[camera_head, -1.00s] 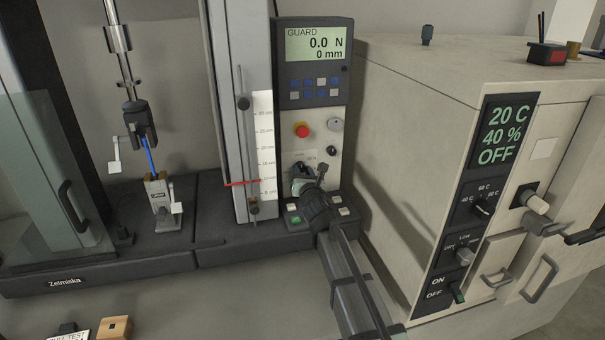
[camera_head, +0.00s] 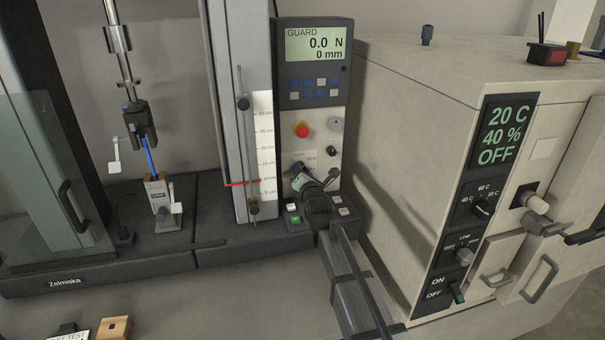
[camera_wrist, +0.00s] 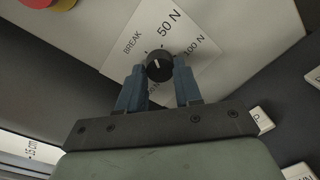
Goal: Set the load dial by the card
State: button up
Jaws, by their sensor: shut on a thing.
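The load dial (camera_wrist: 160,67) is a small black knob with a white mark, on a white plate lettered BREAK, 50 N and 100 N; another label is partly covered. I cannot tell exactly which label the mark meets. My gripper (camera_wrist: 159,76) has its two blue fingers shut on the dial, one on each side. In the head view my gripper (camera_head: 301,181) is at the lower part of the control panel (camera_head: 334,165) and hides the dial. A card with TEST on it (camera_head: 72,336) is cut off at the bottom left; its full text is out of view.
The display (camera_head: 315,45) reads GUARD, 0.0 N and 0 mm. A red stop button (camera_head: 302,130) sits above the dial. Keys (camera_head: 293,219) lie beside my wrist. The beige chamber (camera_head: 400,130) stands close on the right, the scaled column (camera_head: 264,150) on the left.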

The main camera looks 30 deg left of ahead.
jog(key=shift+w+d+m+g+y, duration=0.1)
jog(key=shift+m+g+y, duration=0.25)
jog(key=shift+m, duration=6.7)
jog(key=shift+m+g+y, duration=0.15)
jog(key=shift+m+y, duration=0.3)
jog(key=shift+m, duration=6.6)
jog(key=o, duration=1)
jog(key=shift+o, duration=0.2)
jog(key=v, duration=1.4)
